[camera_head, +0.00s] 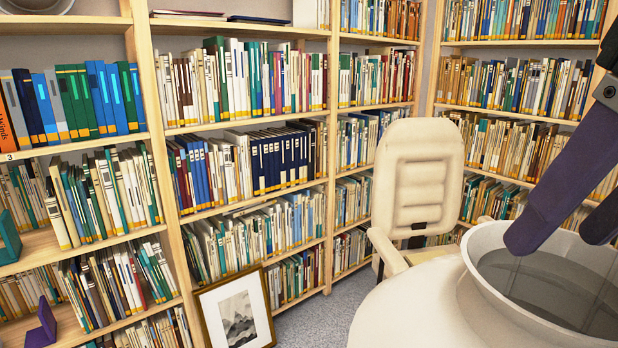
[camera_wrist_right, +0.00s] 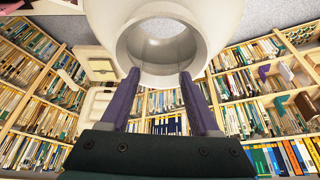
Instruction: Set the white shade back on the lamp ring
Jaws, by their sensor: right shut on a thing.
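A large white shade (camera_head: 410,310) fills the lower right of the head view, with its round collar and open mouth facing up. It also shows at the top of the right wrist view (camera_wrist_right: 222,30), where I look into its round opening. My right gripper (camera_head: 562,236) has purple fingers at the collar; in the right wrist view its fingertips (camera_wrist_right: 160,78) are set apart, at the near part of the collar. It is shut on the shade. I cannot make out the lamp ring in either view. My left gripper is out of view.
Full bookshelves (camera_head: 150,100) line the walls at left and back. A cream armchair (camera_head: 418,178) stands behind the shade. A framed mountain print (camera_head: 237,318) leans against the shelves at the bottom. Some grey carpet (camera_head: 325,318) is clear between print and shade.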

